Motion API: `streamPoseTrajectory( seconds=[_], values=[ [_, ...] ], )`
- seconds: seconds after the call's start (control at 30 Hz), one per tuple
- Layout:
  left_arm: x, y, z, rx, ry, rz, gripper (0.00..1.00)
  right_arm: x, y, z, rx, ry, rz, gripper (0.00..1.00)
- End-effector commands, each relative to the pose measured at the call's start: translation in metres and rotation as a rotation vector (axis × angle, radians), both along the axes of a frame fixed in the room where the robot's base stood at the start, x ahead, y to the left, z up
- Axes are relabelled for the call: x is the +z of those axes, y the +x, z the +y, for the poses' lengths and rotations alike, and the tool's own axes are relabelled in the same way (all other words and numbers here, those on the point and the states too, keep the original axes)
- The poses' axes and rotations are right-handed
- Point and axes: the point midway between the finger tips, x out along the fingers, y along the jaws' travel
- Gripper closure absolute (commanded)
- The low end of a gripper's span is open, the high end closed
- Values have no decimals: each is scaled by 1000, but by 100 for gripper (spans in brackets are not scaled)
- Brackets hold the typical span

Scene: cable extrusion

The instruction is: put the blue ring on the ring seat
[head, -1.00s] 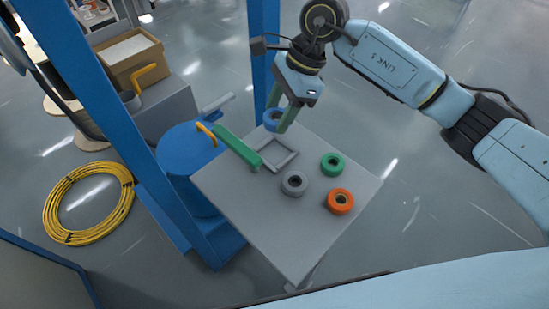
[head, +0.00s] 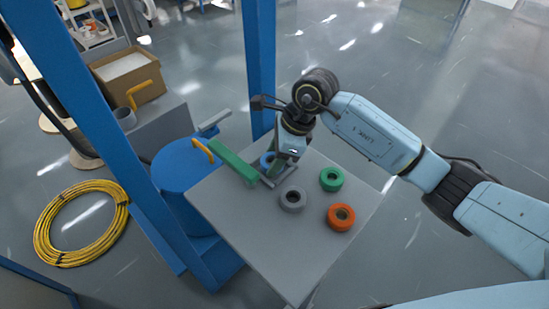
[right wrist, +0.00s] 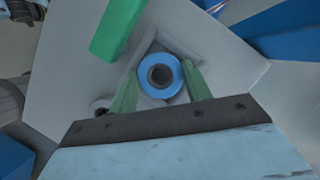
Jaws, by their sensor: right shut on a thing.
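The blue ring (head: 266,159) is between the fingers of my right gripper (head: 276,168), and it shows clearly in the right wrist view (right wrist: 160,59). My right gripper is shut on it with a green finger on either side. The ring seat is the grey square frame (head: 279,178) on the table; in the head view the gripper covers much of it. In the right wrist view, the ring lies over or inside the frame (right wrist: 152,44). I cannot tell whether the ring touches the seat's bottom. My left gripper is not in view.
A grey ring (head: 293,199), a green ring (head: 332,179) and an orange ring (head: 341,216) lie on the grey table (head: 255,240). A green bar (head: 233,165) stands close left of the seat. Blue posts (head: 260,70) rise behind and left. The table's front is clear.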

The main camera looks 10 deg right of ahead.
Motion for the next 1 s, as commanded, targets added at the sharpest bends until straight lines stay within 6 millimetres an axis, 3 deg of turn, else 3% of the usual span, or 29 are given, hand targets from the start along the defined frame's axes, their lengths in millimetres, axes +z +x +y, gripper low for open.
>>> streamPoseTrajectory(
  seconds=[0.43, 0.47, 0.5, 0.83, 1.0],
  values=[
    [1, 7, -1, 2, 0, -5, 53, -8, 0, 0, 1, 0, -1, 78],
    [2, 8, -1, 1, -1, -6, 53, -7, 0, 0, 1, 0, 0, 48],
    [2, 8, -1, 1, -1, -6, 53, -7, 0, 0, 1, 0, 0, 43],
    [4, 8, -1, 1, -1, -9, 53, -5, 0, 0, 1, 0, 0, 43],
    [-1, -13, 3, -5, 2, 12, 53, 23, -1, -11, 0, -1, -6, 43]
  ],
)
